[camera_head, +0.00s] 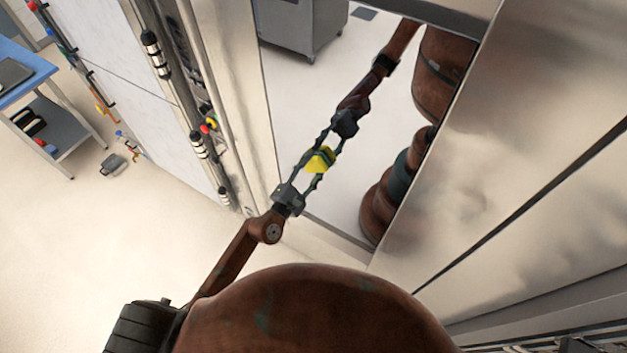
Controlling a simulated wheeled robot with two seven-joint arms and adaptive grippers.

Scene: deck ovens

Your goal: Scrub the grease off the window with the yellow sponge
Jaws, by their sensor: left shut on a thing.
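My left gripper (313,167) reaches up from the lower left and is shut on the yellow sponge (318,160). The sponge is at the window (290,105), a tall, mirror-like pane in a pale metal frame. Sponge and reflection meet in the picture, so it looks against or very close to the pane; I cannot tell firm contact. The pane reflects my arm and body. I cannot make out any grease on it. My right gripper is out of view.
Brushed metal panels (520,130) stand right of the window. Left of it is a white panel with fittings along its edge (197,145). A blue-topped cart (45,72) stands far left, and a small grey object (112,164) lies on the open floor.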

